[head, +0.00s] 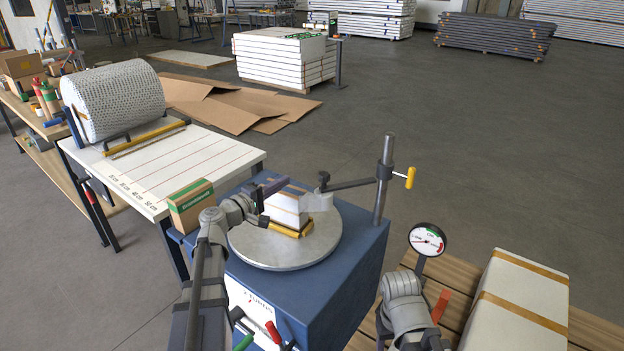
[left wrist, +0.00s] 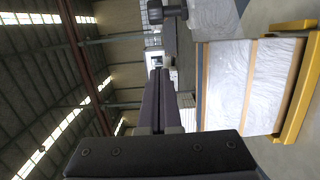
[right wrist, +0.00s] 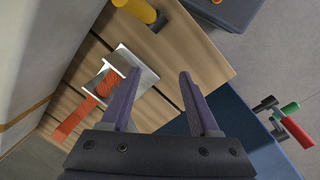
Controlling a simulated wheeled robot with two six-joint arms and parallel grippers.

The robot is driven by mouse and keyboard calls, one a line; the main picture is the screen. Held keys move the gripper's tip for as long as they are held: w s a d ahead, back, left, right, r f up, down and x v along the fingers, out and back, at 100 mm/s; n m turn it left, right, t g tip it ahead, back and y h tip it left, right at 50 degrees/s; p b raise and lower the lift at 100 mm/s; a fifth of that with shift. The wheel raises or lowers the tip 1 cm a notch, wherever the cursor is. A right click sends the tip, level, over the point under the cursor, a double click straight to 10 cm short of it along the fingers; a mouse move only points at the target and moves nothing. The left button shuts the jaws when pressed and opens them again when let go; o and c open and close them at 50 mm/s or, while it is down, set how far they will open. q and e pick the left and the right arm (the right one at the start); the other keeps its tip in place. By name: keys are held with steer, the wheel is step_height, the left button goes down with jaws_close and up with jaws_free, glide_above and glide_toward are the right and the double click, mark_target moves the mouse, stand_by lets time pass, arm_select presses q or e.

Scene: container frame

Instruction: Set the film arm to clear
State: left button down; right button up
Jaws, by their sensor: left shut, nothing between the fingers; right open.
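The film arm (head: 350,184) is a dark bar. It reaches left from an upright post (head: 384,175) with a yellow handle (head: 410,178) and ends close to the turntable load. A pale film sheet (head: 320,202) hangs below its end. The load, a white wrapped package (head: 288,207), sits on the round grey turntable (head: 275,258). It also shows in the left wrist view (left wrist: 228,85). My left gripper (head: 273,187) is shut and empty, beside the package's upper left; its fingers (left wrist: 160,75) show together. My right gripper (right wrist: 158,74) is open and empty above wooden slats.
A dial gauge (head: 427,240) stands at right, near a white strapped box (head: 518,305) on wooden slats. Red and green levers (head: 274,333) are on the blue base's front. A bubble-wrap roll (head: 113,98) is at left.

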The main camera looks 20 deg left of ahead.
arm_select(q)
steer(key=shift+w, duration=0.1)
steer(key=x, duration=1)
steer(key=shift+s+d, duration=1.5)
steer(key=shift+s, duration=0.05)
